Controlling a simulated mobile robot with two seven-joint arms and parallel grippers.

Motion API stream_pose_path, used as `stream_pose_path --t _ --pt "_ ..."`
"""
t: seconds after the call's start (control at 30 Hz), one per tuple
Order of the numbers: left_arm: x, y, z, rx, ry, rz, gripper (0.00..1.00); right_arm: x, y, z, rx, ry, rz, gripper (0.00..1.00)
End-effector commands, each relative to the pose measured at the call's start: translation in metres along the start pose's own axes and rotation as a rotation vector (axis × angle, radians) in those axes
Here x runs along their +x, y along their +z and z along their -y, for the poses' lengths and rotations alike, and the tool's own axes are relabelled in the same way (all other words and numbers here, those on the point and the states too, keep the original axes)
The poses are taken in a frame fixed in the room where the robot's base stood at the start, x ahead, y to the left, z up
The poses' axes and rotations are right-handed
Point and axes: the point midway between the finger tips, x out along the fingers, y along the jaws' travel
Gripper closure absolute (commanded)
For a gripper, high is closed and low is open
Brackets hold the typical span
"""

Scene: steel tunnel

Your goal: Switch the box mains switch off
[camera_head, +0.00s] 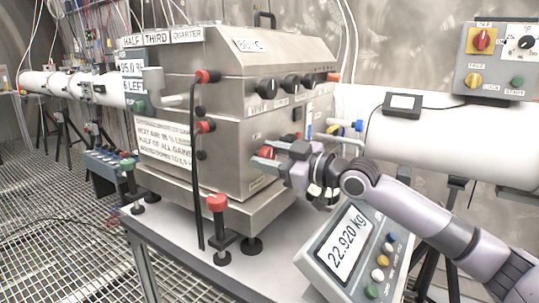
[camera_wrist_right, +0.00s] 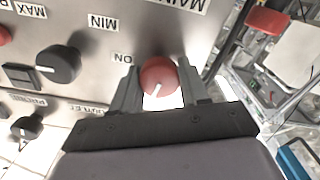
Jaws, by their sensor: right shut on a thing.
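The box (camera_head: 215,95) is a large steel cabinet on a bench, with a row of black knobs along its upper front. Its mains switch (camera_head: 266,152) is a red rotary knob low on the front face. In the right wrist view, which sees the panel upside down, the red knob (camera_wrist_right: 158,77) has a white pointer mark aimed toward the picture's lower left. An "ON" label sits left of it, and a partly cut-off "MAIN" label above it. My right gripper (camera_wrist_right: 157,85) is shut on this knob, one finger each side; the head view shows it (camera_head: 263,157) at the front face. My left gripper is not in view.
A scale display (camera_head: 343,245) reading 22.920 kg stands below my right forearm. A red-topped clamp post (camera_head: 217,203) stands at the bench's front left. A white pipe (camera_head: 440,145) and a switch panel (camera_head: 500,60) are at the right.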

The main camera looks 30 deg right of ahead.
Motion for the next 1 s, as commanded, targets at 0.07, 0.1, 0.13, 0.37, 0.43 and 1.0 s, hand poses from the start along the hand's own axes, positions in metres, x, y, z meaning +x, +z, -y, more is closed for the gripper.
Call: stream_pose_path --t 0.07,0.1,0.13,0.37,0.43,1.0 --pt "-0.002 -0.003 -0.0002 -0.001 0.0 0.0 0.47 -0.0002 -0.0019 -0.0008 -0.052 0.0 0.0 0.86" --pt "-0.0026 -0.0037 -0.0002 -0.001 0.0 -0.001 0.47 -0.0002 -0.0017 -0.0006 -0.076 0.0 0.0 0.86" --pt "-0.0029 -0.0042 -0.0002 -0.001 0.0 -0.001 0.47 -0.0002 -0.0014 -0.0005 -0.091 0.0 0.001 0.86" --pt "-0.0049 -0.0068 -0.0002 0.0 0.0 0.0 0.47 -0.0001 -0.0008 0.0002 -0.174 -0.001 0.0 0.86" --pt "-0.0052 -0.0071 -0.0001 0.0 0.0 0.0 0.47 -0.0001 -0.0008 0.0002 -0.188 0.0 0.0 0.86" --pt "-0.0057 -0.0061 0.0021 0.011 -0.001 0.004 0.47 0.0 -0.0005 0.0005 -0.206 0.0 -0.001 0.39"
